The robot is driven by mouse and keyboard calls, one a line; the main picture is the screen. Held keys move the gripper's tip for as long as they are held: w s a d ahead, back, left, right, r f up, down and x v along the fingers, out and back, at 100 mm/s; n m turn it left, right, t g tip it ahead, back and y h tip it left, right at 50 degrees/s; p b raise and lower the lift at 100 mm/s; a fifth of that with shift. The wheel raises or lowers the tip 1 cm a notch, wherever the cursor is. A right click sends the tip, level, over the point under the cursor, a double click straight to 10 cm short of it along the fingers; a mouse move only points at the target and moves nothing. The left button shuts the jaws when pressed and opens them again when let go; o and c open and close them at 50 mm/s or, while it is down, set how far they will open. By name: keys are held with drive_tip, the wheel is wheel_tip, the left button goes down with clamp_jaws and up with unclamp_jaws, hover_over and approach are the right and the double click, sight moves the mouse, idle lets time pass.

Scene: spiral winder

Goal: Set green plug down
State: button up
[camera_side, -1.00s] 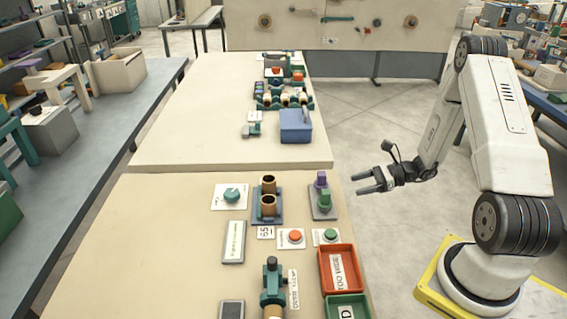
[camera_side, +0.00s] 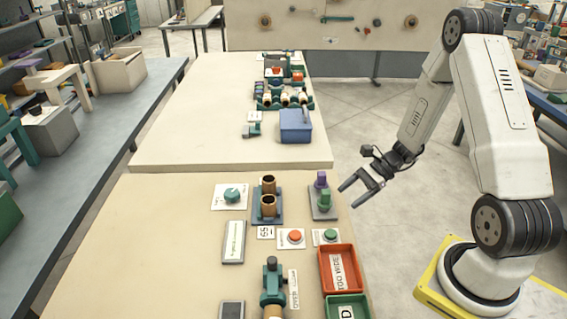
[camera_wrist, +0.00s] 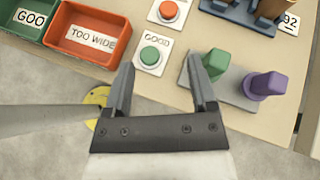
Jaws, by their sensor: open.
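The green plug (camera_side: 325,198) stands upright on a grey holder plate (camera_side: 325,213) near the right edge of the front table. It also shows in the wrist view (camera_wrist: 215,64), just beyond my right finger. A purple plug (camera_side: 321,179) stands behind it on the same plate, and to its right in the wrist view (camera_wrist: 266,85). My gripper (camera_side: 350,193) is open and empty, off the table's right edge and apart from the plugs. In the wrist view its two fingers (camera_wrist: 160,90) point toward the table, with nothing between them.
A green button (camera_side: 331,236) and a red button (camera_side: 295,236) sit in front of the plate. An orange tray (camera_side: 356,258) marked too wide and a green tray (camera_side: 347,299) stand nearer. A blue stand with brown cylinders (camera_side: 268,219) is to the left.

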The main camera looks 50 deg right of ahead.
drive_tip(key=s+a+r+n+g+h, duration=0.1)
drive_tip(key=a+r+n+h, duration=0.3)
drive_tip(key=n, duration=0.6)
drive_tip(key=s+a+r+n+g+h, duration=0.1)
drive_tip(key=s+a+r+n+h, duration=0.1)
drive_tip(key=a+r+n+h, duration=0.3)
drive_tip(key=a+n+h, duration=0.1)
drive_tip(key=a+n, duration=0.2)
drive_tip(key=n, duration=0.3)
drive_tip(key=shift+s+h, duration=0.3)
drive_tip(key=shift+s, duration=0.05)
drive_tip(key=shift+f, duration=0.1)
